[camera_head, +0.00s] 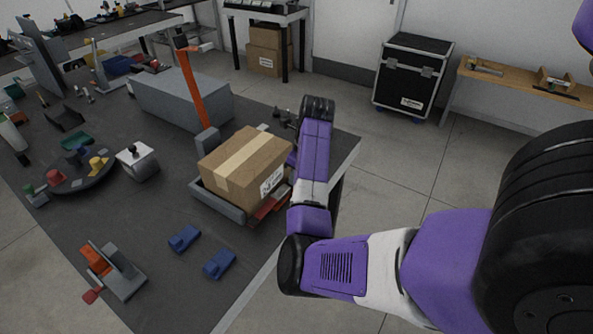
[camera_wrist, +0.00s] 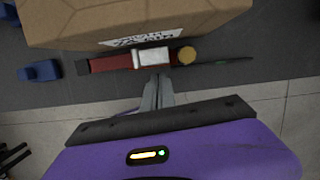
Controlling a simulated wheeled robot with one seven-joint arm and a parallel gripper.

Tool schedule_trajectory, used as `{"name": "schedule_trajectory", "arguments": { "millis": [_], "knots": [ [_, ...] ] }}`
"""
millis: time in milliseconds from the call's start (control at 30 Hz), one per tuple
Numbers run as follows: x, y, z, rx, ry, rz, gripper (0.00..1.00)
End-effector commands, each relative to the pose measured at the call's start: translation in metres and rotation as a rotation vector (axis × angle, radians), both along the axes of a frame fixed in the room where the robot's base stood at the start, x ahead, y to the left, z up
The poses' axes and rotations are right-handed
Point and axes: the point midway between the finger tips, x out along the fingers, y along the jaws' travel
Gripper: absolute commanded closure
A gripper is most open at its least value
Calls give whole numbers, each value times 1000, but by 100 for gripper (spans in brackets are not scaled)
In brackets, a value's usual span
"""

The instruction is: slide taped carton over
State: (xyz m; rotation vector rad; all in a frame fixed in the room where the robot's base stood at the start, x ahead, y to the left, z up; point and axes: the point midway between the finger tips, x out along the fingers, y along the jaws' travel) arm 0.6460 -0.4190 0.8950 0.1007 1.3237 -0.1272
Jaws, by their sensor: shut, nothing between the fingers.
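The taped carton (camera_head: 244,172) is a brown box with a pale tape strip and a white label. It sits on a low grey tray (camera_head: 217,203) near the table's right edge. The carton also fills the top of the wrist view (camera_wrist: 130,22), its label facing my gripper. My gripper (camera_wrist: 158,80) is shut and empty, its narrow grey fingers together. In the wrist view they point at the carton's labelled side, with a red, white and gold tool (camera_wrist: 140,59) between. I see a gap between fingertips and carton. In the head view my arm hides the gripper.
A grey box (camera_head: 180,97) and an orange upright bar (camera_head: 192,88) stand behind the carton. Two blue blocks (camera_head: 184,238) and an orange-grey fixture (camera_head: 117,270) lie in front. Dark bare table (camera_head: 160,205) lies left of the tray. A black case (camera_head: 411,75) stands on the floor.

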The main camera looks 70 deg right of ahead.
Motion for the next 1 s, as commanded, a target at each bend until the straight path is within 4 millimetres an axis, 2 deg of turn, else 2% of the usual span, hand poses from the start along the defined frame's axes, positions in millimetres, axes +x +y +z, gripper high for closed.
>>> {"name": "schedule_trajectory", "arguments": {
  "millis": [200, 300, 500, 900, 1000],
  "knots": [
    [9, 0, -41, 3, 2, 1, 100],
    [28, -4, -35, 1, -2, 2, 100],
    [45, -7, -37, 0, -1, 0, 100],
    [49, -7, -37, -1, -1, 0, 100],
    [56, -8, -38, 0, -2, 1, 100]
  ]
}}
